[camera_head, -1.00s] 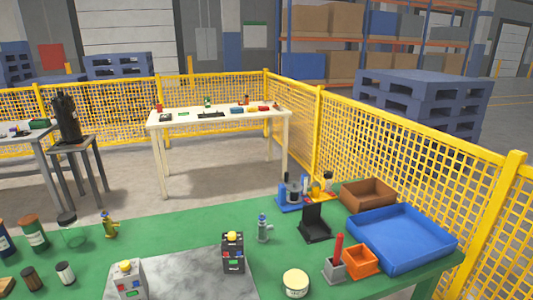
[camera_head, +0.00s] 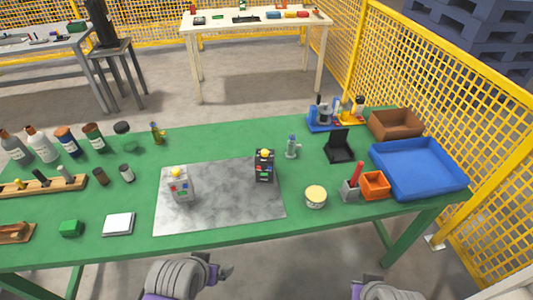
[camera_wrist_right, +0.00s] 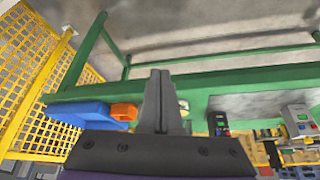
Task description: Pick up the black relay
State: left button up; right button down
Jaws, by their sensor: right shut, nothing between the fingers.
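The black relay (camera_head: 264,168) is a dark upright box with a yellow button on top and small coloured marks on its front. It stands on the grey mat (camera_head: 220,210) on the green table, and also shows in the right wrist view (camera_wrist_right: 218,124). My right gripper (camera_wrist_right: 160,80) is shut and empty, in front of the table's near edge and apart from the relay. In the head view only part of the right arm shows at the bottom. My left gripper (camera_head: 222,271) is at the bottom, short of the table; its jaw state is unclear.
A similar grey box (camera_head: 179,187) stands left on the mat. Right of it are a cream tin (camera_head: 315,196), an orange bin (camera_head: 375,186), a blue tray (camera_head: 420,168) and a black stand (camera_head: 338,150). Bottles line the far left. The table's front strip is mostly clear.

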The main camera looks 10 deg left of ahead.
aim_at(262, 175)
jog(key=i+l+u, duration=0.1)
jog(key=u, duration=0.25)
jog(key=i+l+u, duration=0.15)
jog(key=u, duration=0.25)
jog(key=i+l+u, duration=0.15)
jog(key=u, duration=0.2)
